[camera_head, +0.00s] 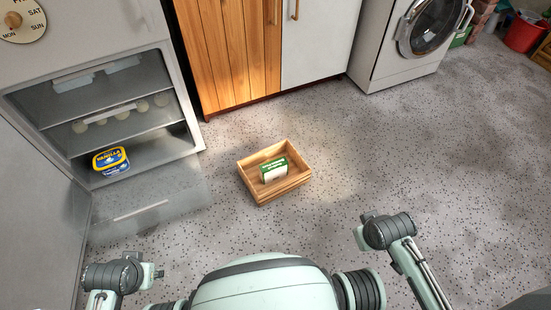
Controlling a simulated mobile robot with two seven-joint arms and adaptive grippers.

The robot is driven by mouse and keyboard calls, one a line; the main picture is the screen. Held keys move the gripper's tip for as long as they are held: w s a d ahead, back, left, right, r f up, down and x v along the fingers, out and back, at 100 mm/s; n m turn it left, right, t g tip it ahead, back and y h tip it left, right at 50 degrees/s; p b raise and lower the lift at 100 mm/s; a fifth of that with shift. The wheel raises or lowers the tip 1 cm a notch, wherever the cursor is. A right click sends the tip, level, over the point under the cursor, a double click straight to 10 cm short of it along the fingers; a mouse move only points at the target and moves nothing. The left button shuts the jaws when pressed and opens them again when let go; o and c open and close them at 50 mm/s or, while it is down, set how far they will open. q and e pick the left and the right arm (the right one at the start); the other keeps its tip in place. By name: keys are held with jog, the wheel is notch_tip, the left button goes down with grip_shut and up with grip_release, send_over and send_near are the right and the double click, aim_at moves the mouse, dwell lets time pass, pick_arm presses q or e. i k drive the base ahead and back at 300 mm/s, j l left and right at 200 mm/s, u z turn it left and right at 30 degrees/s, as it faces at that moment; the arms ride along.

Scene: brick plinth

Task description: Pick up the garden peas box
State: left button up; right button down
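A small green and white box (274,170) stands in a light wooden crate (262,194) on the floor, in the middle of the head view. It is likely the garden peas box, but its print is too small to read. The box's lower part is partly hidden by the crate's front wall. Parts of my two arms show at the bottom left and right of the view, well apart from the crate.
An open fridge (182,110) stands at the left, with a yellow and blue tub (110,161) low inside and a clear drawer (150,205) pulled out. Wooden cabinets (232,50) and a washing machine (385,60) line the back. The speckled floor right of the crate is clear.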

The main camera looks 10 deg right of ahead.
aim_at(274, 170)
jog(key=i+l+u, duration=0.1)
jog(key=l, duration=0.25)
jog(key=i+l+u, duration=0.1)
jog(key=i+l, duration=0.2)
jog(key=i+l+u, duration=0.1)
jog(key=l, duration=0.35)
jog(key=i, duration=0.05)
